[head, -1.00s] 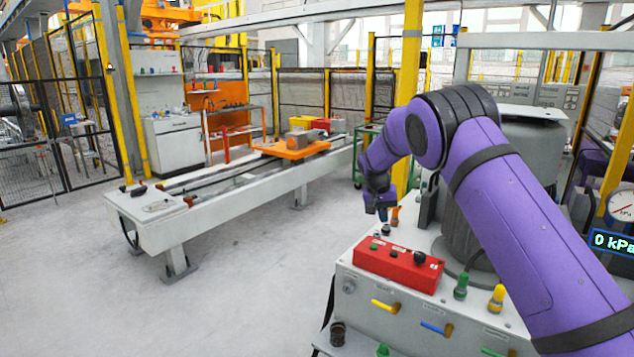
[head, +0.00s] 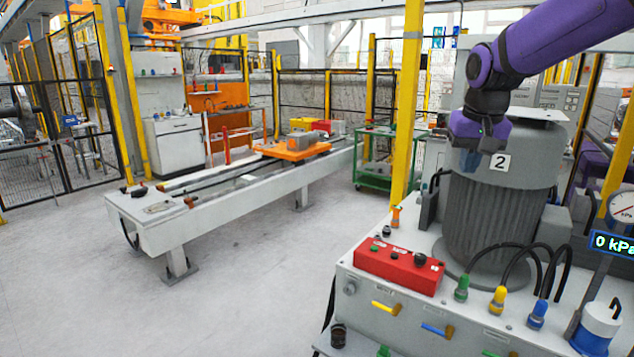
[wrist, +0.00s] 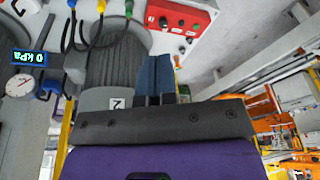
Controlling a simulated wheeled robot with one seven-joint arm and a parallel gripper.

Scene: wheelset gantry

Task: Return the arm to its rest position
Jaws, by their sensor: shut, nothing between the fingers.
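My purple arm (head: 560,42) reaches in from the upper right in the head view, raised above the machine. My gripper (head: 470,161) points down in front of the grey ribbed motor-like unit (head: 492,215), left of its label "2". Whether it touches the unit cannot be told from this view. In the wrist view, which looks upside down, the two blue-grey fingers of my gripper (wrist: 154,75) lie together with nothing between them. The ribbed unit (wrist: 115,68) shows beside them there.
The white machine top carries a red control box (head: 399,268), green, yellow and blue connectors with black hoses, and a gauge (head: 621,206) reading 0 kPa. A long rail bench (head: 225,205) with an orange carriage (head: 292,149) stands left. The floor between is clear.

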